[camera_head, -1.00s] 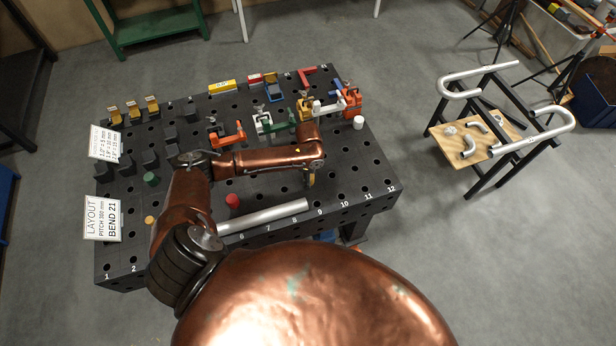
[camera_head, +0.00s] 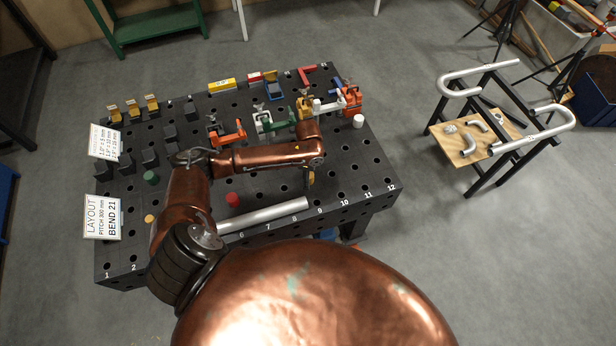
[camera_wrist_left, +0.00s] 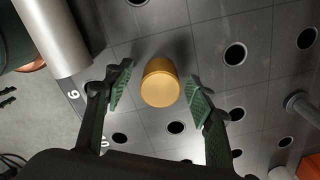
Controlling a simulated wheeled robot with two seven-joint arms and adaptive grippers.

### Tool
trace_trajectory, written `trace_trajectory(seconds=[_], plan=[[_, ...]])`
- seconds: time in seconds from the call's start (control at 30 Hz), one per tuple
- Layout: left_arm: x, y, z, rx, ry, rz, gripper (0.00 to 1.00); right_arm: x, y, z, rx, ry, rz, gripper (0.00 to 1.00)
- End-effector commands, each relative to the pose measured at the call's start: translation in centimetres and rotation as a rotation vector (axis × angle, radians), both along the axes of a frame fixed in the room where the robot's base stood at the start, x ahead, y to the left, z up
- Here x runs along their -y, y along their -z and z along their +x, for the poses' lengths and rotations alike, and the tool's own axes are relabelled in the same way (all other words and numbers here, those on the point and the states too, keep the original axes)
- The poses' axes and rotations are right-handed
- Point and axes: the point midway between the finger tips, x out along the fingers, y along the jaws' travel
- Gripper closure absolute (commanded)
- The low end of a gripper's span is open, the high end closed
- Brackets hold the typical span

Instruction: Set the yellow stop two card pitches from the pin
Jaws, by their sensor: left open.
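The yellow stop (camera_wrist_left: 160,82), a short cylinder, is between the two fingers of my left gripper (camera_wrist_left: 160,92) in the left wrist view. The fingers are open, with a gap visible on each side of it. In the head view my left gripper (camera_head: 311,178) is over the table near holes 9 and 10, mostly hidden by its own arm. A red cylinder (camera_head: 232,200) stands behind the silver tube (camera_head: 265,215); a smaller yellow-orange one (camera_head: 149,218) and a green one (camera_head: 151,177) stand at left. Which is the pin I cannot tell. A card (camera_head: 102,218) reads pitch 300 mm, bend 21. My right gripper is not in view.
The black perforated table (camera_head: 340,215) has numbered holes along its front edge. Orange (camera_head: 228,137) and other coloured clamps stand behind my arm, with a white cylinder (camera_head: 358,121) at right. The silver tube (camera_wrist_left: 55,35) lies close to my left fingers. Table at front right is clear.

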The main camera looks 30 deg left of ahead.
Motion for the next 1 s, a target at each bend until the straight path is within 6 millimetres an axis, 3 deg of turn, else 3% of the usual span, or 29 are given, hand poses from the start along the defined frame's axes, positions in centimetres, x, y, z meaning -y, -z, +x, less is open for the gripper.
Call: trace_trajectory(seconds=[0.3, 0.5, 0.7, 1.0], plan=[[0.0, -6.5, 0.2, 0.005, 0.001, 0.0, 0.49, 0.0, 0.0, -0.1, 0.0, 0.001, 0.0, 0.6], [0.0, -9.7, 0.2, 0.004, 0.0, 0.0, 0.49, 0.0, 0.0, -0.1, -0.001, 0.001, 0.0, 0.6], [0.0, -11.0, 0.1, 0.002, 0.0, 0.0, 0.49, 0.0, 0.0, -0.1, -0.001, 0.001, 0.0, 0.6], [0.0, -11.0, 0.1, 0.002, 0.0, 0.0, 0.49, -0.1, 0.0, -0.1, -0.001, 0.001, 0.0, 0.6]])
